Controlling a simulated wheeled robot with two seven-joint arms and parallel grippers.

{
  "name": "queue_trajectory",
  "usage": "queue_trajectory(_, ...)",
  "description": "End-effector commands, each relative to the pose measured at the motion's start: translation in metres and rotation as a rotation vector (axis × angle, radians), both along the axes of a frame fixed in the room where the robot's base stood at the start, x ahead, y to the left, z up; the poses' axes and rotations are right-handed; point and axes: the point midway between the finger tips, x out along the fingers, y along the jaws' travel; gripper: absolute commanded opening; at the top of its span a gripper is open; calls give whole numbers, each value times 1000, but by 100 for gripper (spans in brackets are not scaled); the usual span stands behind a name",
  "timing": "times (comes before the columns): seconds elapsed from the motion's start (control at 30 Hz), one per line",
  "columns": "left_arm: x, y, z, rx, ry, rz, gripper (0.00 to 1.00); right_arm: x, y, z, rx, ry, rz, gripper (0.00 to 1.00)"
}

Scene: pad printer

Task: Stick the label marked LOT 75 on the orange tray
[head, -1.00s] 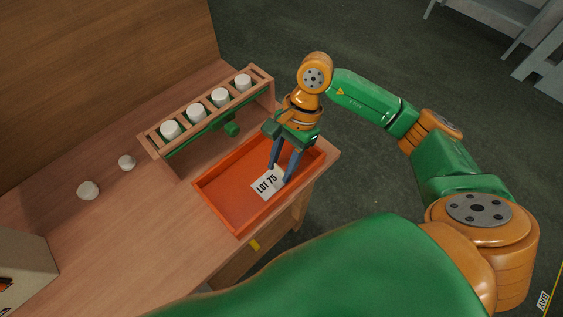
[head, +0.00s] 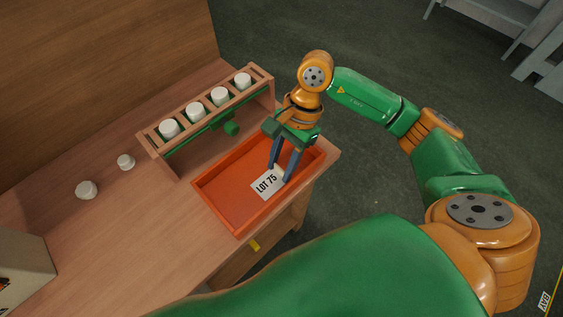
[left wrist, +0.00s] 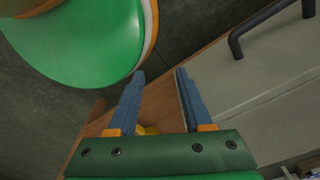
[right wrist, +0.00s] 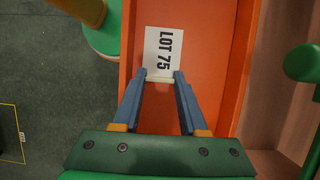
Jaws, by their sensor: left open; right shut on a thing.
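The orange tray (head: 228,196) sits on the wooden bench near its right front edge. The white label marked LOT 75 (head: 266,184) is over the tray floor; I cannot tell for certain whether it touches it. My right gripper (head: 278,176) reaches down into the tray and is shut on the label's near edge. The right wrist view shows the label (right wrist: 164,50) between and ahead of the fingertips, with the tray (right wrist: 205,45) under it. My left gripper (left wrist: 158,75) is open and empty; it is not seen in the head view.
A wooden rack (head: 262,82) holding several white pieces stands behind the tray, with a green knob (head: 232,129) at its front. Two white pieces (head: 86,190) lie on the bench at left. A pale box (head: 25,268) stands at lower left. A drawer with a yellow handle (head: 254,246) is below.

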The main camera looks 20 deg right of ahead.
Motion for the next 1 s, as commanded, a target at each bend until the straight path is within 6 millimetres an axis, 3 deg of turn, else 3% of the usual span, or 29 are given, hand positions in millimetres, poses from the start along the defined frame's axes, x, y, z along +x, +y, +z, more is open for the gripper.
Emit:
queue_trajectory(0.27,0,0,-1,0,0,0,50,-1,-1,-2,-3,3,1,0)
queue_trajectory(0.3,0,0,-1,0,0,0,50,-1,0,-2,-3,3,1,50)
queue_trajectory(0.4,0,0,-1,0,0,0,50,-1,0,-2,-2,3,1,77)
queue_trajectory(0.73,0,0,1,0,0,0,50,0,0,2,-2,1,1,77)
queue_trajectory(1.0,0,0,19,0,0,0,50,0,0,31,-1,-1,1,77)
